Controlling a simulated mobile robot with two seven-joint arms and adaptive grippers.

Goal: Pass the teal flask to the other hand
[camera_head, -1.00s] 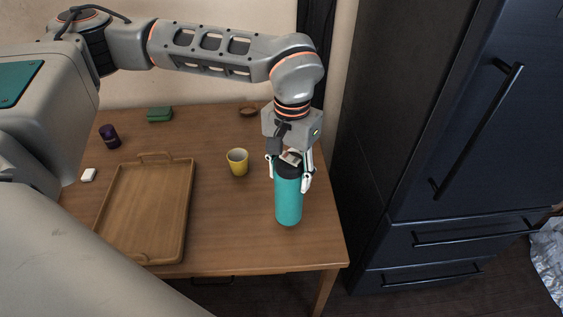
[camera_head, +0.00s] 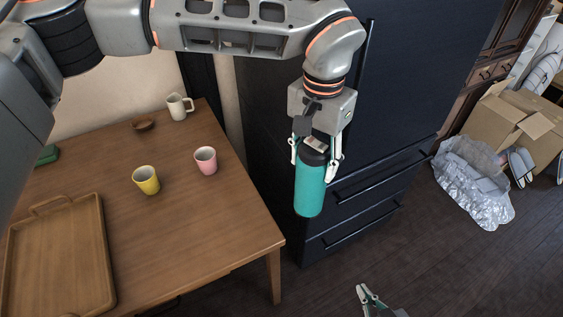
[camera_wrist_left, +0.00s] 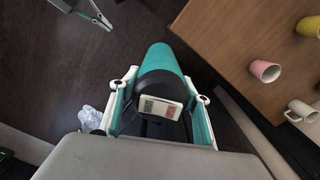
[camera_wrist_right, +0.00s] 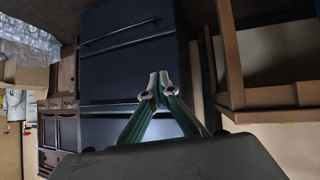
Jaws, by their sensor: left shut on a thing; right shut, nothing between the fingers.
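The teal flask (camera_head: 311,187) with a black cap hangs nearly upright in the head view, clear of the table's right edge and in front of the dark fridge. My left gripper (camera_head: 316,160) is shut on it near the cap. In the left wrist view the flask (camera_wrist_left: 161,62) sits between the fingers, its cap toward the camera. My right gripper (camera_head: 366,292) is at the bottom edge of the head view, lower than the flask and apart from it. In the right wrist view its fingertips (camera_wrist_right: 158,84) meet with nothing between them.
The wooden table (camera_head: 215,215) at left bears a tray (camera_head: 103,250), a yellow cup (camera_head: 146,181), a pink cup (camera_head: 206,161), a white mug (camera_head: 178,107) and a small bowl (camera_head: 143,125). A cardboard box (camera_head: 505,125) and crumpled silver wrap (camera_head: 470,185) lie at right. Floor between is clear.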

